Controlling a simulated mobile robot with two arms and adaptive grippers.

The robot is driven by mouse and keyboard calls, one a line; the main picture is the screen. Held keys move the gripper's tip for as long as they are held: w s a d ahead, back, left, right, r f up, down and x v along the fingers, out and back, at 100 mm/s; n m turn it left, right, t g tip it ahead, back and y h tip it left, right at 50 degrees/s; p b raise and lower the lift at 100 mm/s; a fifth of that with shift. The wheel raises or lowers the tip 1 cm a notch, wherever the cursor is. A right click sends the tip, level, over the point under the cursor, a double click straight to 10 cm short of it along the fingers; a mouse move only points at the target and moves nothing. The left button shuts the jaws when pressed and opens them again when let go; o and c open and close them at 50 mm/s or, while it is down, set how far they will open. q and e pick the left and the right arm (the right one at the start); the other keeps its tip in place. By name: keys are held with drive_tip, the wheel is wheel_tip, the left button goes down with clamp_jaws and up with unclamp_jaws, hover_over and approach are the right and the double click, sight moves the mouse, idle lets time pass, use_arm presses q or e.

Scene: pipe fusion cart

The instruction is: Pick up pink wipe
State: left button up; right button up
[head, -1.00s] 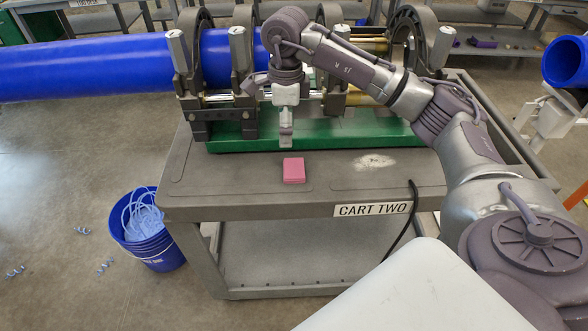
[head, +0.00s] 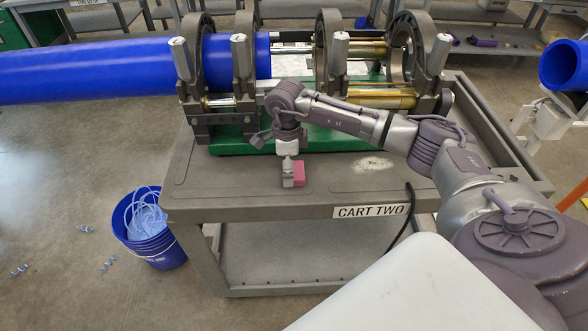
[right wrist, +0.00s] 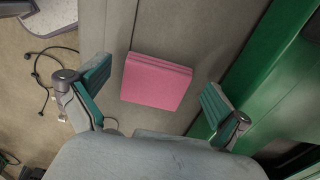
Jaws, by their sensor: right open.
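The pink wipe (head: 299,173) is a small folded block lying on the grey top of the cart (head: 230,180), near its front edge. In the right wrist view the pink wipe (right wrist: 157,81) lies between and slightly beyond the two spread fingers. My right gripper (head: 290,180) is low over the cart at the wipe, and one finger hides the wipe's left part in the head view. In the right wrist view my right gripper (right wrist: 150,95) is open, with a gap on both sides of the wipe. My left gripper is not in view.
The green base of the fusion machine (head: 330,140) stands behind the wipe, with clamps and a long blue pipe (head: 100,68). A blue bucket (head: 150,240) stands on the floor at left. A black cable (head: 408,205) hangs over the cart's front edge.

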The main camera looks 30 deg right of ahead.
drive_tip(key=shift+f, duration=0.3)
drive_tip(key=c, duration=0.8)
drive_tip(key=shift+r, duration=0.15)
drive_tip(key=shift+r, duration=0.25)
drive_tip(key=r, duration=0.1)
drive_tip(key=r+b, duration=0.1)
drive_tip(key=r, duration=0.1)
drive_tip(key=shift+s+d+r+b, duration=0.2)
drive_tip(key=shift+s+r+b, duration=0.1)
drive_tip(key=shift+s+r, duration=0.05)
drive_tip(key=s+d+r, duration=0.1)
drive_tip(key=s+r, duration=0.1)
drive_tip(key=s, duration=0.1)
drive_tip(key=s+d+r+b, duration=0.1)
drive_tip(key=s+r, duration=0.1)
drive_tip(key=s, duration=0.2)
drive_tip(key=s+d+r+b, duration=0.1)
drive_tip(key=s+r, duration=0.1)
drive_tip(key=s, duration=0.1)
drive_tip(key=shift+s+d+r, duration=0.1)
drive_tip(key=shift+s+r, duration=0.1)
drive_tip(key=shift+r, duration=0.1)
